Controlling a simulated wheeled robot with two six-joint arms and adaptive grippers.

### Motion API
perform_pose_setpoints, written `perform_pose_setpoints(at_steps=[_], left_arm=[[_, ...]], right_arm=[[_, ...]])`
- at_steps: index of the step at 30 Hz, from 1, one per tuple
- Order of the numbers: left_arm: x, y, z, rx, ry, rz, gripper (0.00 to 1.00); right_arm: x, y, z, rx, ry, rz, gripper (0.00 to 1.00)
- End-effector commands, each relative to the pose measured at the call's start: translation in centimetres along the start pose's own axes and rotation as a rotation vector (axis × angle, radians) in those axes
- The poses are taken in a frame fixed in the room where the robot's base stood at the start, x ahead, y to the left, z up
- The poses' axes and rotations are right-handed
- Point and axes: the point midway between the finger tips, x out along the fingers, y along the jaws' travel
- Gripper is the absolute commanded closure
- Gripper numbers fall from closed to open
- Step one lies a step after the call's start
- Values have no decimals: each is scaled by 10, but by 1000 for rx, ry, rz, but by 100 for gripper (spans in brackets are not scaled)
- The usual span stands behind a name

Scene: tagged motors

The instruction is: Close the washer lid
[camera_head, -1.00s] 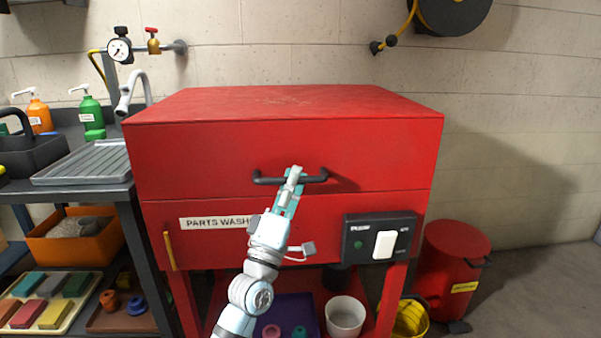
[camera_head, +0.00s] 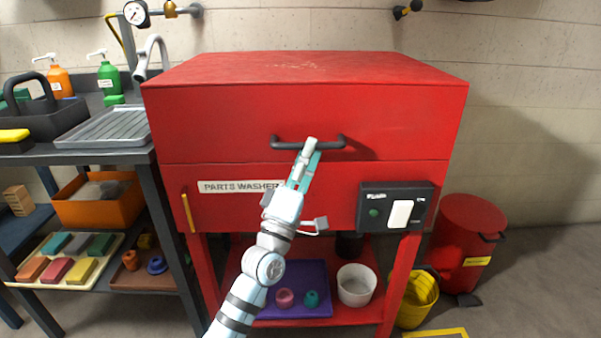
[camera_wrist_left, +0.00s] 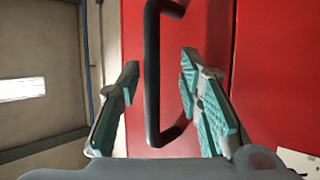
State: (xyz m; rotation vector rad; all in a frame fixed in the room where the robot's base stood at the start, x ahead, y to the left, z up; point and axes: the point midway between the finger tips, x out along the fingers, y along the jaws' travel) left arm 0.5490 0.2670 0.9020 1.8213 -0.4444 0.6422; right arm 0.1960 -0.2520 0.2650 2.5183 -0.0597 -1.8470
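The red parts washer (camera_head: 230,205) stands in the middle of the head view. Its red lid (camera_head: 230,118) lies down on the body, with only a thin seam between them. A dark bar handle (camera_head: 330,143) is on the lid's front face. My left gripper (camera_head: 311,146) is at the middle of this handle. In the left wrist view, the handle (camera_wrist_left: 152,75) passes between the two teal-padded fingers of the left gripper (camera_wrist_left: 160,82). The fingers are open, with a gap showing on both sides of the bar. My right gripper is not in view.
A black switch box (camera_head: 397,207) is on the washer's front at right. A red bin (camera_head: 466,240) and yellow bucket (camera_head: 417,300) stand right of it. A bench with a grey drain tray (camera_head: 105,127) stands close on the left. A purple tray (camera_head: 310,275) sits underneath.

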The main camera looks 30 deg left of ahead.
Motion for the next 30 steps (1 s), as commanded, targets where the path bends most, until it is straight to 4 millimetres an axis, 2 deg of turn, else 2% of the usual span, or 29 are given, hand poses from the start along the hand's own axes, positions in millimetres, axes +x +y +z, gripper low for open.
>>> perform_pose_setpoints(at_steps=[6, 9, 12, 16, 30], left_arm=[[-59, -1, 0, 1, -3, -6, 67], [-84, -1, 0, 2, -3, -6, 67], [-101, -1, 0, 1, -1, -4, 67], [-109, 0, 0, 0, -1, -2, 67], [-108, -1, 0, 18, -3, -4, 67]], right_arm=[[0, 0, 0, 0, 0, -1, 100], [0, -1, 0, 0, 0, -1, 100], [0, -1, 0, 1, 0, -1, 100], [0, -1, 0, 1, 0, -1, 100], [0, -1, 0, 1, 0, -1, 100]])
